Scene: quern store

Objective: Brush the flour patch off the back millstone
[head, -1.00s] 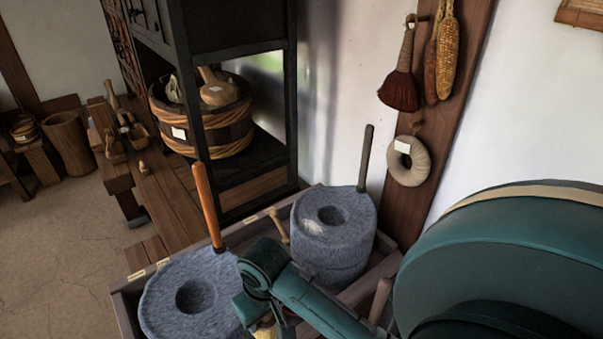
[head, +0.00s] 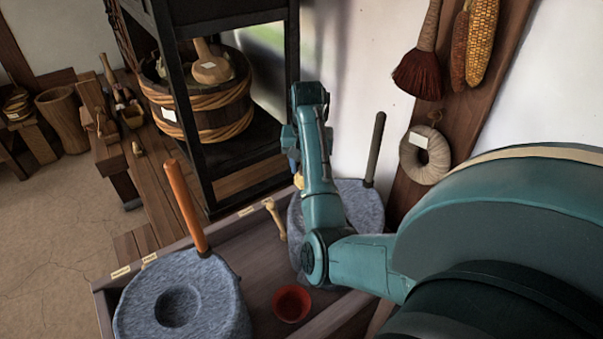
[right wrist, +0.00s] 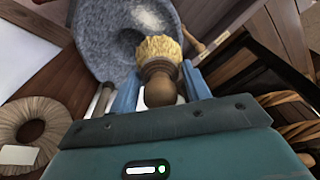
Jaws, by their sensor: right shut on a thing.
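The back millstone (head: 368,203) is a grey stone with an upright dark handle, partly hidden behind my right arm in the head view. Its top and central hole also show in the right wrist view (right wrist: 95,35). A pale flour patch (right wrist: 150,19) lies on it near the brush. My right gripper (right wrist: 160,84) is shut on a brush (right wrist: 164,88) with a round wooden handle and straw-yellow bristles. The bristles overlap the stone's edge in that view; I cannot tell whether they touch. The brush tip also shows in the head view (head: 299,181). My left gripper is out of view.
The front millstone (head: 215,293) has an orange upright handle. A red bowl (head: 291,304) and a small wooden tool (head: 275,218) are in the wooden trough between the stones. A dark shelf frame with a bucket (head: 205,106) stands behind. A red whisk (head: 419,75) and ring (head: 425,155) hang right.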

